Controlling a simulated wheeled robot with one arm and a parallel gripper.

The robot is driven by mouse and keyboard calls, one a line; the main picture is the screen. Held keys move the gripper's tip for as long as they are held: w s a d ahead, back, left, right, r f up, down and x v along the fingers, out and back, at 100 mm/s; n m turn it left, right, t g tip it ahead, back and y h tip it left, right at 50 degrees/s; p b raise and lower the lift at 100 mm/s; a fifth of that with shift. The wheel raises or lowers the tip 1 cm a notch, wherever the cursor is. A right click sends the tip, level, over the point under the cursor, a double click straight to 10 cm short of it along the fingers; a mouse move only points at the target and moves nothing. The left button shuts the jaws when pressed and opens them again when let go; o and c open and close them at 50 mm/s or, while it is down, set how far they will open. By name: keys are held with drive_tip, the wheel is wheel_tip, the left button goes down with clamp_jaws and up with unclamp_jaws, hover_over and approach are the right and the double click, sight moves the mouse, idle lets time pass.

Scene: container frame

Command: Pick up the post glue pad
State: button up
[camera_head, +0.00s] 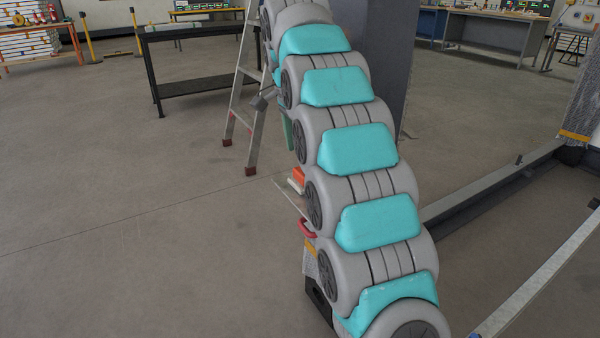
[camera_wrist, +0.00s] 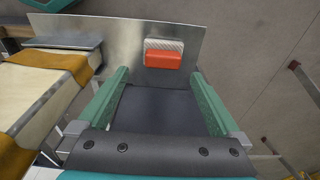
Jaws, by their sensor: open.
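A small orange block with a pale ribbed strip along its back edge, which looks like the post glue pad (camera_wrist: 164,59), sits on a bare metal plate (camera_wrist: 110,32) in the wrist view. In the head view the orange and white pad (camera_head: 298,176) shows at the left edge of my arm, partly covered by it. My gripper (camera_wrist: 158,74) is open, with its two green fingers apart and nothing between them. The pad lies just beyond the fingertips, roughly centred between them. In the head view my arm hides most of the gripper.
A stepladder (camera_head: 233,105) stands behind my arm. A black table (camera_head: 190,88) is at the back left. Metal frame beams (camera_head: 500,190) lie at the right. In the wrist view, a cream part with mustard bands (camera_wrist: 35,90) is left of the gripper. Left floor is clear.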

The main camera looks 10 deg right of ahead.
sight(302, 171)
drive_tip(key=shift+w, duration=0.4)
drive_tip(key=shift+w+f, duration=0.1)
drive_tip(key=shift+f, duration=0.1)
drive_tip(key=shift+d+f+b, duration=0.15)
drive_tip(key=shift+f+b, duration=0.05)
drive_tip(key=shift+f, duration=0.75)
drive_tip(key=shift+d+f+b, duration=0.1)
drive_tip(key=shift+f+b, duration=0.05)
drive_tip(key=shift+f, duration=0.75)
drive_tip(key=shift+d+f, duration=0.15)
drive_tip(key=shift+f, duration=1.75)
drive_tip(key=c, duration=1.2)
drive_tip(key=shift+r, duration=0.1)
drive_tip(key=shift+c, duration=0.2)
